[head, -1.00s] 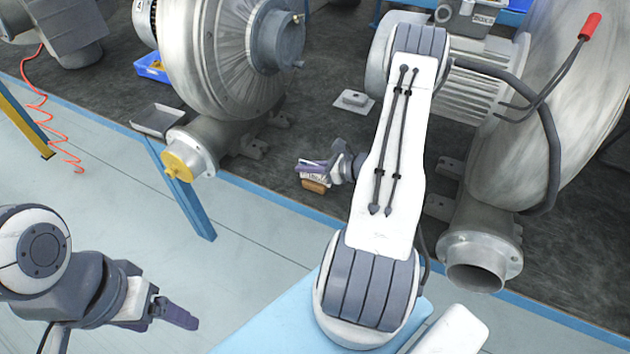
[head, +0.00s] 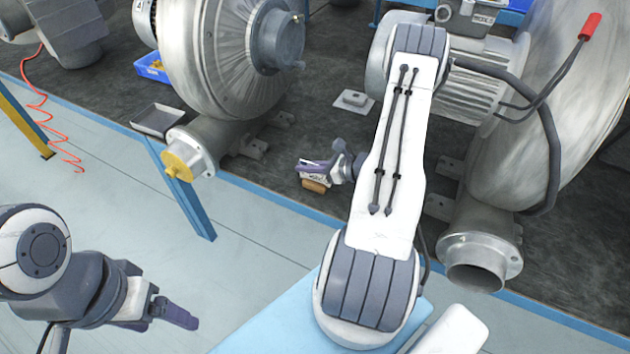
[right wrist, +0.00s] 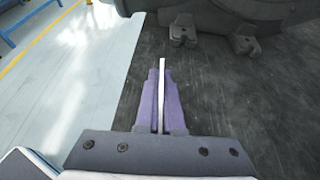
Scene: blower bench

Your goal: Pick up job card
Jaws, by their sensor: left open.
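The job card (right wrist: 162,85) shows edge-on in the right wrist view as a thin white strip between the purple fingers of my right gripper (head: 308,170). The fingers are closed on it, and its edge reaches a little past their tips. In the head view my right gripper is over the dark bench top near its front edge, and the card is hard to make out there. My left gripper (head: 178,314) is at the lower left over the pale floor, open and empty, away from the bench.
A small brown block (head: 314,186) shows just below my right gripper. A blower with a yellow-capped outlet (head: 180,165) stands left, and another with an open flanged outlet (head: 478,262) stands right. A shallow grey tray (head: 158,120) and a blue bin (head: 152,68) are at left.

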